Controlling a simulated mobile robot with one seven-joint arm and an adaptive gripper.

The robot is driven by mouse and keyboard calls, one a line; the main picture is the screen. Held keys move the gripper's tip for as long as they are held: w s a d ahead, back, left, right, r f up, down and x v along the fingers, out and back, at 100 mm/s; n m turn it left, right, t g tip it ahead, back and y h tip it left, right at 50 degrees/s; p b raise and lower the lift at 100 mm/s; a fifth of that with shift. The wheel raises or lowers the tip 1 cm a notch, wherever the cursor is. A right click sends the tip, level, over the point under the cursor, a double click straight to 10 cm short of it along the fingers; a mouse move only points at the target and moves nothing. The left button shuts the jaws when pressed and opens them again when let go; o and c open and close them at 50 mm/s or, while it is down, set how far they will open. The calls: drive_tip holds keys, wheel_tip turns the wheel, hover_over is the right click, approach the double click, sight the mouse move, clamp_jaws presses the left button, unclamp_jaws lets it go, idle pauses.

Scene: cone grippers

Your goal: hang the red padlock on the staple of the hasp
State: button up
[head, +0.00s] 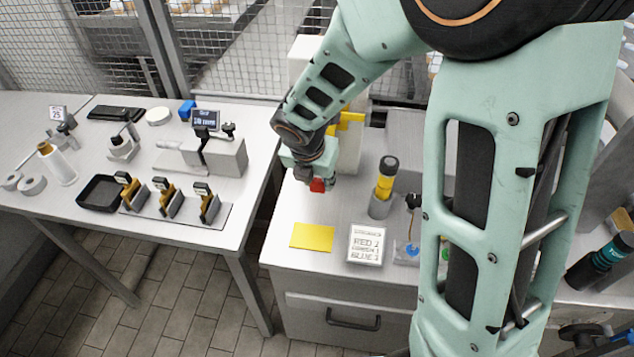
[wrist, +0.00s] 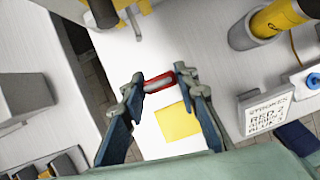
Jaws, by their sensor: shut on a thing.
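The red padlock (wrist: 158,80) is between the two fingertips of my gripper (wrist: 161,87), which is shut on it. In the head view a red bit of the padlock (head: 317,186) shows below my gripper (head: 316,178), above the right-hand bench. A pale block with a yellow part (head: 350,122) stands just behind the gripper, partly hidden by my arm. I cannot make out the hasp or its staple clearly in either view. The padlock's shackle is not clear either.
A yellow mat (head: 313,237) and a sign card (head: 366,245) lie at the bench front. A yellow-and-black cylinder in a grey holder (head: 380,205) stands right of the gripper. A gap separates this bench from the left table (head: 90,225). The bench between gripper and mat is clear.

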drive_tip(key=shift+w+d+f, duration=0.1)
drive_tip(key=shift+w+d, duration=0.1)
drive_tip(key=shift+w, duration=0.7)
drive_tip(key=shift+w+d+f, duration=0.1)
drive_tip(key=shift+w+d, duration=0.05)
drive_tip(key=shift+w, duration=0.8)
drive_tip(key=shift+w+d+f, duration=0.1)
drive_tip(key=shift+w+d, duration=0.1)
drive_tip(key=shift+w, duration=0.7)
drive_tip(key=shift+w+d+f, duration=0.1)
drive_tip(key=shift+w+f, duration=0.35)
drive_tip(key=shift+w, duration=0.2)
drive_tip(key=shift+w, duration=0.15)
